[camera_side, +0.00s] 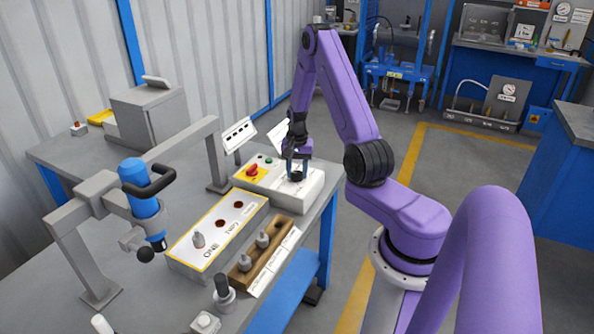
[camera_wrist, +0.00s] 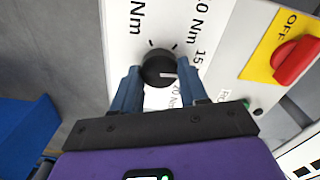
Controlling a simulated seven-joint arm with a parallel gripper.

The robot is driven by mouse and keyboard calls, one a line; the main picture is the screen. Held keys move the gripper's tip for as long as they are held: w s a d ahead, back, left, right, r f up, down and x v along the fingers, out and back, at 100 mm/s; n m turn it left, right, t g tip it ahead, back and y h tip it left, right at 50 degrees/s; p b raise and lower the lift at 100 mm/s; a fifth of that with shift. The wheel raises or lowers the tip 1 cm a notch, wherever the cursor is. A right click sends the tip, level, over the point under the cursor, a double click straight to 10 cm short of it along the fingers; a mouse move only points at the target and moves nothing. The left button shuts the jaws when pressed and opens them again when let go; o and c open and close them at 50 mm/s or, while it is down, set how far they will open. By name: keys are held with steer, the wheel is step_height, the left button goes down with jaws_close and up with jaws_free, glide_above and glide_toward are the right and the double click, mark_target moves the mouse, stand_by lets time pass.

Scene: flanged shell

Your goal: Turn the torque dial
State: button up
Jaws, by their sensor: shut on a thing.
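The torque dial is a round black knob (camera_wrist: 159,68) with a white pointer line, set on a white control box (camera_side: 314,190). In the wrist view its pointer line points right, roughly between the "15" and "20 Nm" marks. My gripper (camera_wrist: 160,80) has its two blue fingers on either side of the knob, shut on it. In the side view my gripper (camera_side: 297,172) reaches down onto the top of the box, and the knob (camera_side: 296,176) shows dark at the fingertips.
A red switch (camera_wrist: 297,60) on a yellow plate marked OFF sits beside the dial. A green button (camera_side: 268,160) is near it. On the bench (camera_side: 150,300) stand a labelled plate (camera_side: 229,207), a wooden holder (camera_side: 279,228) with grey parts, and a blue tool (camera_side: 142,200) on a frame.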

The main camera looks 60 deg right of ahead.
mark_target(297, 173)
steer(key=shift+m, duration=0.5)
steer(key=o, duration=1.1)
steer(key=shift+c, duration=0.2)
steer(key=shift+r, duration=0.15)
step_height(297, 173, up, 17)
steer(key=shift+r, duration=0.15)
